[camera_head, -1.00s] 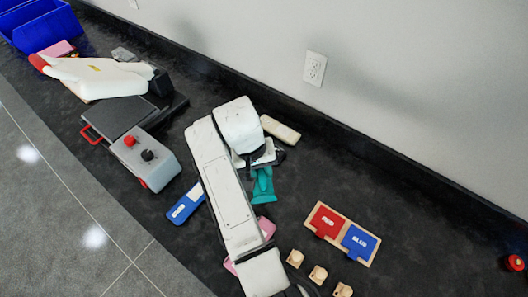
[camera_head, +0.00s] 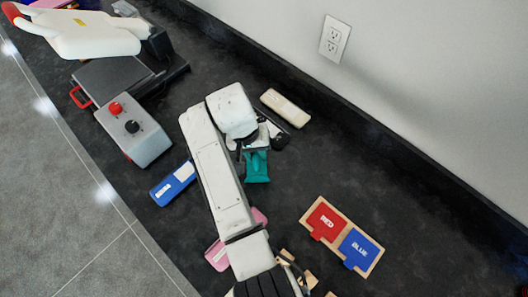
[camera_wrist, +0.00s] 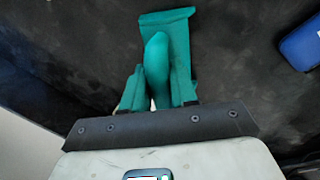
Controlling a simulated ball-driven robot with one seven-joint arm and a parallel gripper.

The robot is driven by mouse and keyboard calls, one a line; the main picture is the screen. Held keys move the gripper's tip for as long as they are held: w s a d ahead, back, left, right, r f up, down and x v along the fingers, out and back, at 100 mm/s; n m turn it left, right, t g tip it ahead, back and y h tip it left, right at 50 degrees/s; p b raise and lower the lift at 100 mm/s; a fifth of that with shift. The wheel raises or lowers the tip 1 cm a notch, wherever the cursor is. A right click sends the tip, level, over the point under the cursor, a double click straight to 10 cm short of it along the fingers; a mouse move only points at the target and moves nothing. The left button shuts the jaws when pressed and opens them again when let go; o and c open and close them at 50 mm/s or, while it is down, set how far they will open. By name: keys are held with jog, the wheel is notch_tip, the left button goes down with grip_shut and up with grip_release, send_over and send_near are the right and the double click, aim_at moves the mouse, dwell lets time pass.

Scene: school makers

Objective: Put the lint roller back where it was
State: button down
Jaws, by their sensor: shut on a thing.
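My gripper (camera_head: 253,152) is low over the dark counter and shut on a teal thing (camera_head: 257,168), which seems to be the lint roller. In the wrist view a smooth, rounded teal part of the roller (camera_wrist: 157,62) stands between the jaws of my gripper (camera_wrist: 156,92). Teal pieces flank it on both sides, and I cannot tell exactly where the fingers end and the roller begins. Whether it touches the counter is unclear.
A cream block (camera_head: 285,107) lies near the wall. A blue-and-white item (camera_head: 173,183) and pink item (camera_head: 216,257) lie near my arm. RED and BLUE cards on a wooden board (camera_head: 316,204) lie right. A grey machine (camera_head: 134,132) stands left. Counter between gripper and board is clear.

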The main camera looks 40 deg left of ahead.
jog(key=shift+a, duration=0.1)
jog(key=shift+f, duration=0.15)
jog(key=shift+f, duration=0.1)
jog(key=c, duration=0.9)
grip_release()
jog(key=shift+s+a+r+p, duration=0.3)
jog(key=shift+r+p, duration=0.15)
jog(key=shift+r, duration=1.6)
jog(key=shift+s+a+r+p, duration=0.25)
jog(key=shift+r+p, duration=0.15)
jog(key=shift+r, duration=1.6)
jog(key=shift+s+a+r+p, duration=0.3)
jog(key=shift+r+p, duration=0.15)
jog(key=shift+r, duration=1.6)
